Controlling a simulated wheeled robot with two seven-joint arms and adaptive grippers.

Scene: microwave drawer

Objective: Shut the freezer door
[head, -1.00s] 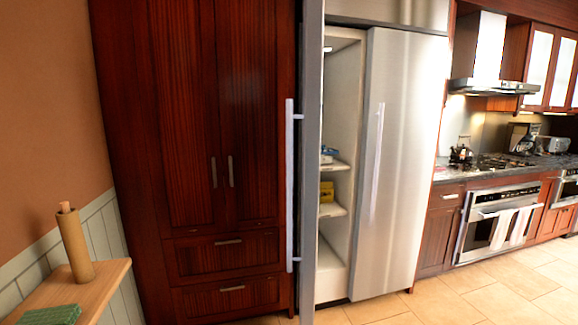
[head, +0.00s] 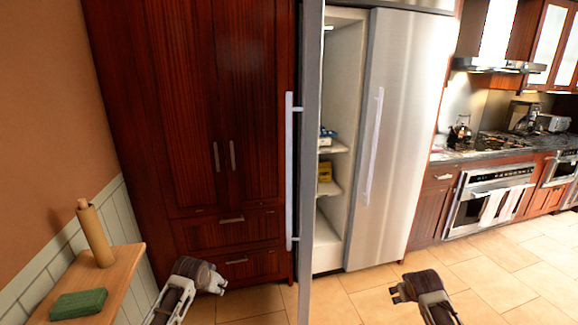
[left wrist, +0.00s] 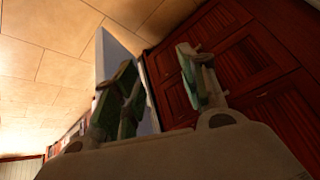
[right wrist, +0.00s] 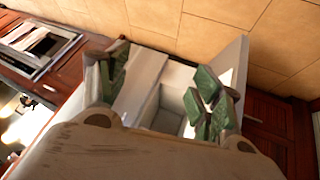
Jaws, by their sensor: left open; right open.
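The freezer door (head: 309,150) stands wide open and shows nearly edge-on in the head view, with its long vertical handle (head: 289,170) on its left side. The open freezer compartment (head: 328,245) shows right of the door, with white shelves and a few small packages. In the head view my left gripper (head: 217,279) is open and empty, low and left of the door. My right gripper (head: 396,292) is open and empty, low and right of the door. The door also shows between the fingers in the left wrist view (left wrist: 112,62). Neither gripper visibly touches it.
The neighbouring steel fridge door (head: 405,130) is shut. A tall dark wood cabinet (head: 190,120) stands left of the freezer. Tiled floor (head: 480,285) is clear at right.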

